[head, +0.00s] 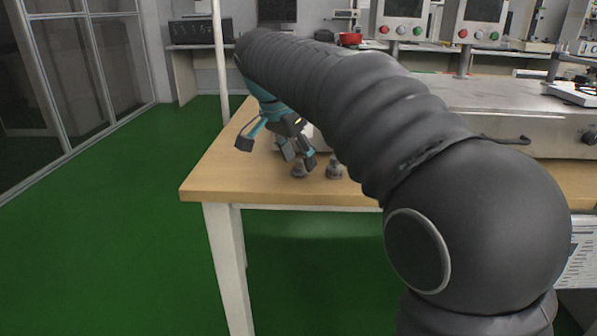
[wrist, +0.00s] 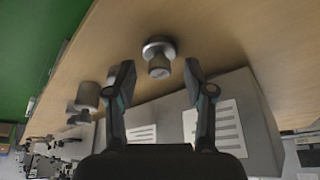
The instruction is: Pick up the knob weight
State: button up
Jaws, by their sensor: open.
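Several grey metal knob weights are near the table's left end. In the wrist view one knob weight (wrist: 159,57) stands between and slightly beyond my gripper's fingertips. My gripper (wrist: 159,72) is open, with nothing held and a gap on both sides of that weight. Another knob weight (wrist: 88,96) is to the left, outside the left finger, with a further one partly hidden behind it. In the head view my gripper (head: 279,150) hangs low over the table, beside knob weights (head: 300,169) and (head: 334,169). My arm hides part of the area.
The wooden table (head: 235,175) has bare surface at its front left corner. A grey box with white labels (wrist: 245,110) lies close behind the fingers in the wrist view. A long metal machine (head: 490,110) occupies the table's right side. A white pole (head: 219,60) stands behind the table.

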aim_at(301, 160)
jog(key=shift+f, duration=0.15)
grip_shut()
jog(key=shift+r, duration=0.5)
jog(key=r, duration=0.1)
jog(key=r+p, duration=0.1)
jog(key=r, duration=0.1)
jog(key=shift+w+d+r, duration=0.1)
jog(key=shift+d+r, duration=0.25)
jog(key=shift+r, duration=0.05)
jog(key=d+r+p, duration=0.1)
jog(key=d+r, duration=0.5)
jog(key=d, duration=0.5)
jog(key=shift+w+r, duration=0.15)
jog(key=shift+w, duration=0.05)
